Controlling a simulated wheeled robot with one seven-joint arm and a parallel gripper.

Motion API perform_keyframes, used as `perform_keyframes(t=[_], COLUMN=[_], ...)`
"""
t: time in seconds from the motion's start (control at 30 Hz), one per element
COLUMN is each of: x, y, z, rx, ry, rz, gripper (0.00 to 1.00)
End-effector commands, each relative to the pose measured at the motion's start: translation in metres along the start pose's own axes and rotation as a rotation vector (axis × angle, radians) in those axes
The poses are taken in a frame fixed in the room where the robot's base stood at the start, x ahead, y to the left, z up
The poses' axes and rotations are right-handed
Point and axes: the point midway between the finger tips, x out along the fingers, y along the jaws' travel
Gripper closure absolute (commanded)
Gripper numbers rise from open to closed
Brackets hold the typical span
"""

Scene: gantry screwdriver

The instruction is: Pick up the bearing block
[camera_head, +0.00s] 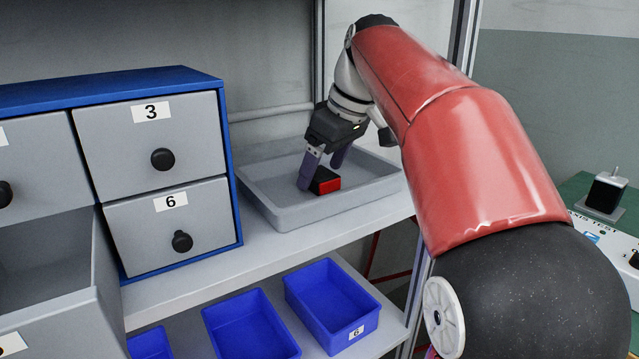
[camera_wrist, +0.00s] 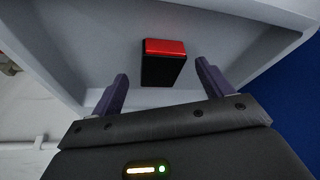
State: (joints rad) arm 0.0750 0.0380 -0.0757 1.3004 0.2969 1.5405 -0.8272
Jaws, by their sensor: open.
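A small block, black with one red face, which I take to be the bearing block (camera_head: 325,181), lies in the grey tray (camera_head: 275,216) on the shelf. My gripper (camera_head: 324,170) points down into the tray over the block, with its purple fingers apart. In the wrist view the block (camera_wrist: 164,62) lies ahead of the fingertips, roughly centred between them, red face on the far side. My gripper (camera_wrist: 160,82) is open there and nothing is between its pads. I cannot tell the exact height of the fingers above the tray floor.
A blue-framed cabinet with grey drawers (camera_head: 153,142) stands left of the tray; a lower-left drawer (camera_head: 50,275) is pulled open. Blue bins (camera_head: 331,303) sit on the lower shelf. A metal upright (camera_head: 318,60) stands behind the tray.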

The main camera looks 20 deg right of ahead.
Motion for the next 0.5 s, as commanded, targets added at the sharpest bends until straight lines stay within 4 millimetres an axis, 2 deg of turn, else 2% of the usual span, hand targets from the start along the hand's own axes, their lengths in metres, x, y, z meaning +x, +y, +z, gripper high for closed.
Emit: perform_keyframes(t=[0.1,0.3,0.5], x=[0.0079,0.0078,0.0077], y=[-0.0002,0.0,0.0], z=[0.0003,0.0001,0.0002], rx=[0.0,0.0,0.0], ry=[0.0,0.0,0.0], rz=[0.0,0.001,0.001], gripper=[0.21,0.21,0.46])
